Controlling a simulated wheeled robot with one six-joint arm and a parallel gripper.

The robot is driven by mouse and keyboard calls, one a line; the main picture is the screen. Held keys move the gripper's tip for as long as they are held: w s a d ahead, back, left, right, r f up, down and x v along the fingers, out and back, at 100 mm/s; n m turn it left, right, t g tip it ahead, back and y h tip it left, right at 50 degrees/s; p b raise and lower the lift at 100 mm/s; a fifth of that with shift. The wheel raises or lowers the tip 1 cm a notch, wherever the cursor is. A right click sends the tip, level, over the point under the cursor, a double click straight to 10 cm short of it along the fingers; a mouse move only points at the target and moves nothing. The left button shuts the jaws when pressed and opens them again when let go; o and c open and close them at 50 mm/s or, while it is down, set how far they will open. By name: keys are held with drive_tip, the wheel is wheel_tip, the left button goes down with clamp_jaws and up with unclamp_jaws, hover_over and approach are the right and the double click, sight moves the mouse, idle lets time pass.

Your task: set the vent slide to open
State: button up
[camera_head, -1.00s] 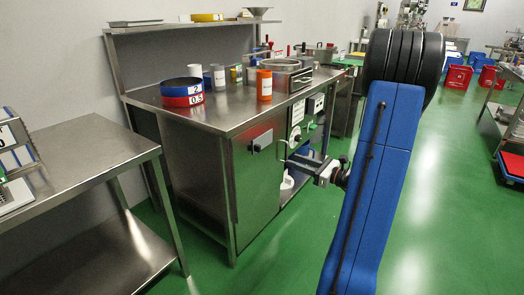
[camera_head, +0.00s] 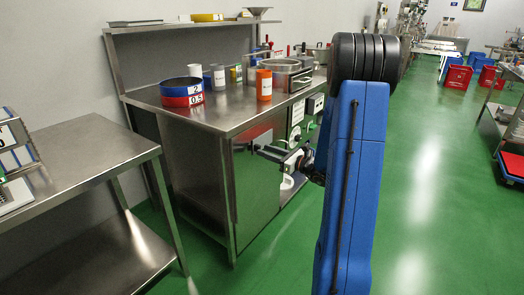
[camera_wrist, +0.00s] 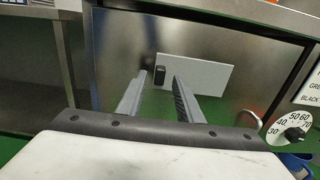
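The vent slide shows in the wrist view as a pale grey plate (camera_wrist: 205,76) on the steel cabinet front, with a small black knob (camera_wrist: 160,75) at its left end. My gripper (camera_wrist: 160,82) is open, with one finger on each side of the knob as seen from the wrist. I cannot tell how far the fingertips are from the knob; no contact is clear. In the head view my gripper (camera_head: 268,152) is at the cabinet's front face and hides the slide.
A dial with numbers (camera_wrist: 290,132) is right of the slide, near a curved metal handle (camera_wrist: 250,120). The steel worktop (camera_head: 225,118) above carries sieve rings (camera_head: 182,93), an orange cup (camera_head: 264,85) and a pot.

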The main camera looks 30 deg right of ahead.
drive_tip(key=shift+x, duration=1.4)
clamp_jaws()
